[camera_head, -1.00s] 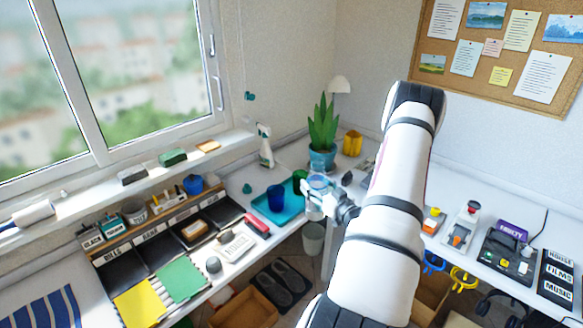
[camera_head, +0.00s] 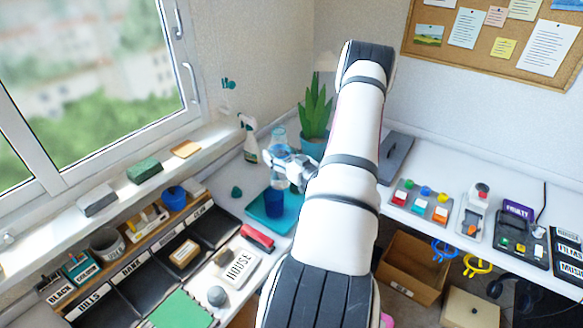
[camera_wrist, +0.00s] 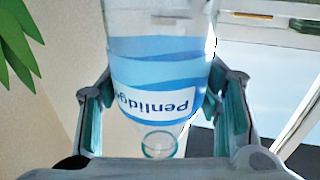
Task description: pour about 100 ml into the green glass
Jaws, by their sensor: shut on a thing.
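My gripper (camera_head: 283,164) is shut on a clear bottle (camera_head: 279,134) with a blue label. The bottle stands roughly upright in the head view, above the back of the teal tray (camera_head: 256,211). In the wrist view the bottle (camera_wrist: 160,75) fills the space between the fingers, its "Penlidge" label upside down in the picture. A blue glass (camera_head: 275,203) stands on the tray, below the gripper. The green glass cannot be made out now; my gripper or arm may hide it. No flow of liquid shows.
A potted plant (camera_head: 315,115) stands just behind and right of the bottle. A red stapler-like object (camera_head: 257,237) lies in front of the tray. Labelled black compartments (camera_head: 160,262) are at left.

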